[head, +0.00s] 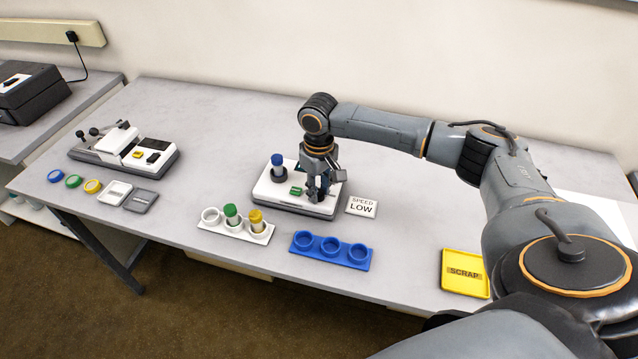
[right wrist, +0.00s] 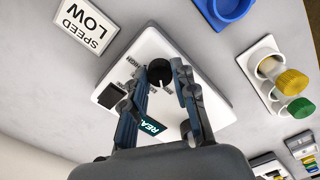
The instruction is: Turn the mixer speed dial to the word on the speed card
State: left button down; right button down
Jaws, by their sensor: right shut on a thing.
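The mixer (head: 295,203) is a white box on a dark base, with a blue-capped tube (head: 278,166) standing in its left part. A small green display shows on its top; in the right wrist view the display (right wrist: 153,127) reads "REA", the rest hidden. My right gripper (head: 318,192) points down over the mixer's right side. In the right wrist view its fingers (right wrist: 161,80) are shut on the round black dial (right wrist: 160,71). A label "HIGH" shows beside the dial; other labels are hidden or too small, and I cannot read the dial's setting. The speed card (head: 361,206) reads "SPEED LOW". My left gripper is not in view.
A white rack (head: 236,232) with green-capped and yellow-capped tubes and a blue empty rack (head: 331,250) stand in front of the mixer. A yellow scrap tray (head: 465,273) lies at right. A white instrument (head: 125,152) and coloured rings stand at left. Bare table lies between.

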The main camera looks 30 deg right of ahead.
aim_at(319, 192)
jog(key=m+p, duration=0.1)
jog(key=p, duration=0.1)
jog(key=m+p, duration=0.3)
jog(key=p, duration=0.2)
jog(key=shift+r+m, duration=0.3)
jog(key=shift+f+m+p, duration=0.2)
jog(key=shift+m+p, duration=0.9)
jog(key=shift+p, duration=0.05)
jog(key=c, duration=1.1)
grip_release()
jog(key=shift+f, duration=0.1)
jog(key=shift+o, duration=0.2)
jog(key=shift+r, duration=0.2)
notch_tip(319, 192, up, 12)
jog(key=shift+f, duration=0.15)
